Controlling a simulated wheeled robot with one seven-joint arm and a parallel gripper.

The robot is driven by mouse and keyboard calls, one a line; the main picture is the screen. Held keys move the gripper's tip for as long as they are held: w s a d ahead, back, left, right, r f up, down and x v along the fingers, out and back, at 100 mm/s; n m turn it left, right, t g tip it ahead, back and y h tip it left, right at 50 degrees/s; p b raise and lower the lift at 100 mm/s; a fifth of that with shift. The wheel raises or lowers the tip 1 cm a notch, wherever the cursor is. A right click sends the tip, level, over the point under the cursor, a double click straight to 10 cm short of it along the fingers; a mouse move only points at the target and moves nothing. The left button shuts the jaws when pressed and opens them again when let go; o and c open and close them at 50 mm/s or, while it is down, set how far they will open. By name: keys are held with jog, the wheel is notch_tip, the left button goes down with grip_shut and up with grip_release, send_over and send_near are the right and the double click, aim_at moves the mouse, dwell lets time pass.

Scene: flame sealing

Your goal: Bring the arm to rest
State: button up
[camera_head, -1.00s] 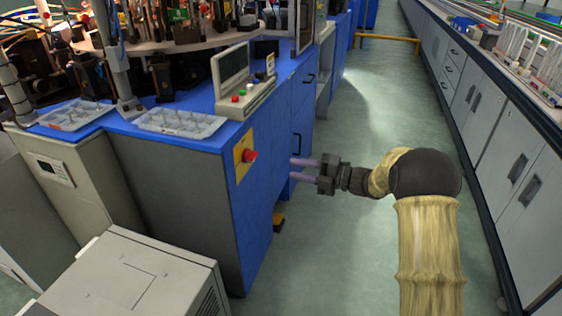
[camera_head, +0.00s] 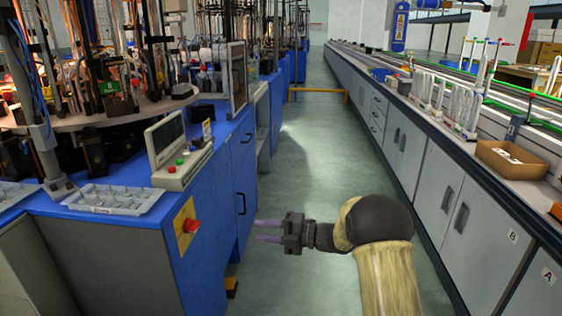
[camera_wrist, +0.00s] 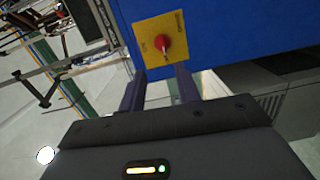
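My gripper (camera_head: 268,231) is at the end of my arm, over the aisle in the head view. Its two purple-grey fingers point left toward the blue machine cabinet (camera_head: 165,262). The fingers stand apart with nothing visible between them, and they also show in the wrist view (camera_wrist: 160,93). A yellow plate with a red knob (camera_head: 190,226) is on the cabinet's side. In the wrist view this red knob (camera_wrist: 163,43) lies beyond the fingertips. I cannot tell the exact distance between fingers and cabinet.
A tray of small parts (camera_head: 112,200) and a control box with a screen (camera_head: 180,152) sit on the cabinet top. A long grey bench (camera_head: 440,180) with an open cardboard box (camera_head: 512,160) runs along the right. A yellow barrier (camera_head: 318,91) crosses the far aisle. The aisle floor (camera_head: 310,165) is clear.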

jog(key=w+d+r+m+t+h+p, duration=0.1)
jog(key=w+d+r+m+t+h, duration=0.25)
jog(key=d+m+t+h, duration=0.6)
jog(key=s+d+m+h+p, duration=0.1)
jog(key=s+d+m+h, duration=0.35)
jog(key=m, duration=0.55)
jog(key=s+d+f+m+g+h+p, duration=0.1)
jog(key=s+d+f+m+g, duration=0.15)
jog(key=s+m, duration=0.45)
jog(key=s+d+f+m+g+h, duration=0.1)
jog(key=s+d+m+g, duration=0.2)
jog(key=s, duration=0.9)
jog(key=s+d+f+m+g+h+p, duration=0.15)
jog(key=s+m+g, duration=0.25)
jog(key=s, duration=0.5)
notch_tip(320, 180, up, 37)
jog(key=p, duration=3.7)
jog(key=shift+w, duration=0.3)
